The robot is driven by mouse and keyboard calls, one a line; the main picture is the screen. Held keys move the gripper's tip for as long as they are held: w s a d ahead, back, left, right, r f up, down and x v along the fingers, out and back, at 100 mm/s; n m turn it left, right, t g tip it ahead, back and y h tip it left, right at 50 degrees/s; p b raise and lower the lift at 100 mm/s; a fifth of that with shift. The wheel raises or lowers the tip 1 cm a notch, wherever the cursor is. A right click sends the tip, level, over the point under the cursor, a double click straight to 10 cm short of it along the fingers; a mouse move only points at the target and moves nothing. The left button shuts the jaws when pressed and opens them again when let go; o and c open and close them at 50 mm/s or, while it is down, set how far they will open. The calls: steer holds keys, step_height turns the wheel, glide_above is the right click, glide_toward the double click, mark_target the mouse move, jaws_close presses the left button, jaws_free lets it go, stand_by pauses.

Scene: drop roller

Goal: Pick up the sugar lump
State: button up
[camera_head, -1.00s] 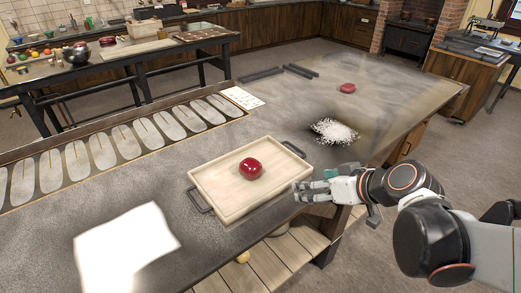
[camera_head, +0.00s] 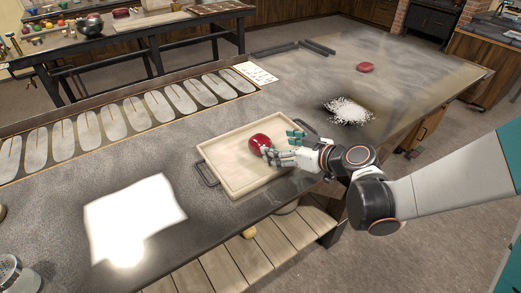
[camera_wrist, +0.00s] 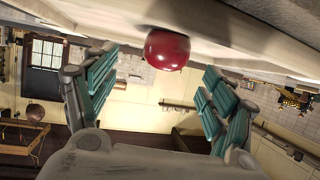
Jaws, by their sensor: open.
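The sugar lump (camera_head: 258,143), a glossy dark red rounded piece, sits on the light wooden tray (camera_head: 238,186). My gripper (camera_head: 281,146) is open at the lump's right side, over the tray, with its fingers pointing left toward it. In the head view the fingers partly overlap the lump's lower right edge. In the wrist view the lump (camera_wrist: 167,50) shows just beyond and between the spread teal-padded fingers. I cannot tell whether a finger touches it.
A second red lump (camera_head: 365,67) lies at the far right of the table, beyond a white granular pile (camera_head: 348,111). The tray has dark handles. A white sheet (camera_head: 134,217) lies at the front left. Shallow moulds (camera_head: 112,122) line the left edge.

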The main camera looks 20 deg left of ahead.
steer(key=b, duration=0.3)
glide_toward(252, 140)
steer(key=shift+x, duration=2.15)
steer(key=shift+s+p, duration=0.15)
steer(key=shift+p, duration=0.15)
steer(key=shift+c, duration=0.2)
steer(key=c, duration=1.2)
